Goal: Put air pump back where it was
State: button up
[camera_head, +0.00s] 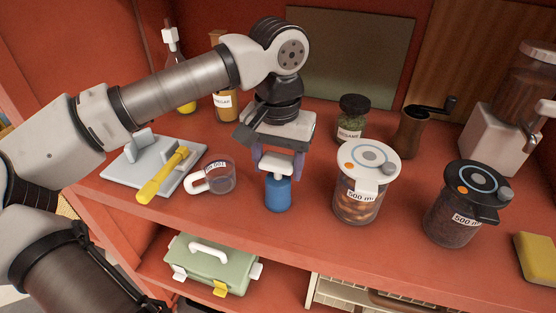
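The air pump appears to be the blue cylinder with a white top (278,192), upright near the front of the red shelf, left of the canisters. My gripper (278,162) points down over it, with its purple fingers apart, one at each side of the white top. Whether the fingers press on the pump cannot be told. The pump's base is at or very near the shelf surface. A canister with a white lid (361,190) holds brown contents, and a canister with a black lid (459,208) holds dark contents; both are labelled 500 ml.
Jars (350,122), a grinder (411,130) and a white machine (494,140) stand behind. A yellow sponge (537,256) lies right. A green box (212,263) sits below.

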jog(key=o, duration=0.4)
notch_tip(320, 180, up, 12)
jog(key=shift+r+b, duration=0.2)
jog(key=shift+b, duration=0.3)
